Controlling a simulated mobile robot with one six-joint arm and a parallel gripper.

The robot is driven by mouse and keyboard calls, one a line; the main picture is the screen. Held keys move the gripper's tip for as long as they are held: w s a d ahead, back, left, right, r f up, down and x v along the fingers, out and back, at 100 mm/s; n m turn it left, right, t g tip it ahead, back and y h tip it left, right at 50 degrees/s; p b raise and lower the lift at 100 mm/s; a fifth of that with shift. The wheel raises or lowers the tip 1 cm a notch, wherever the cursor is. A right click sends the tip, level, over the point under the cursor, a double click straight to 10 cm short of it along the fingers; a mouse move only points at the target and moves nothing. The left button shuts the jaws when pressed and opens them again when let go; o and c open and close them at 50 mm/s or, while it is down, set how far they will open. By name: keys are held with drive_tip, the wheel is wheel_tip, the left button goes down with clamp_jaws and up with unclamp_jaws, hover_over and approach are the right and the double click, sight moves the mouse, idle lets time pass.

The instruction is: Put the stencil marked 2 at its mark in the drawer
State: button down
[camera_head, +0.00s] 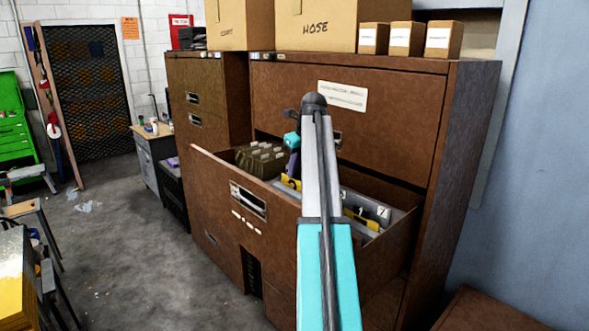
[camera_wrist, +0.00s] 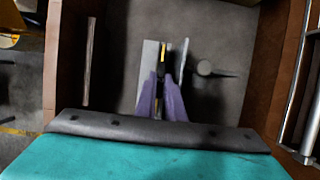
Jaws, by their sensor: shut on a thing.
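In the head view, the open brown drawer (camera_head: 212,172) sticks out of the cabinet. My gripper (camera_head: 291,172) is over the inside of the drawer, partly hidden by my arm. Below its purple finger is a yellow plate with a dark 2, the stencil (camera_head: 291,183). In the wrist view, the purple fingers of my gripper (camera_wrist: 161,102) are shut on a thin plate seen edge-on, the stencil (camera_wrist: 184,55), with a yellow edge. A pale grey plate (camera_wrist: 148,62) is beside it. The stencil's mark cannot be made out, and whether the stencil touches the drawer floor cannot be told.
Green hanging folders (camera_head: 262,157) fill the drawer's back left. Grey plates with number labels (camera_head: 365,208) and a yellow piece (camera_head: 360,218) are at its right. Brown drawer walls (camera_wrist: 285,70) bound the space in the wrist view. Boxes (camera_head: 314,28) stand on top.

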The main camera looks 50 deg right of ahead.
drive_tip(key=shift+f, duration=0.8)
drive_tip(key=c, duration=1.5)
unclamp_jaws()
drive_tip(key=shift+r, duration=0.15)
drive_tip(key=shift+v, duration=3.35)
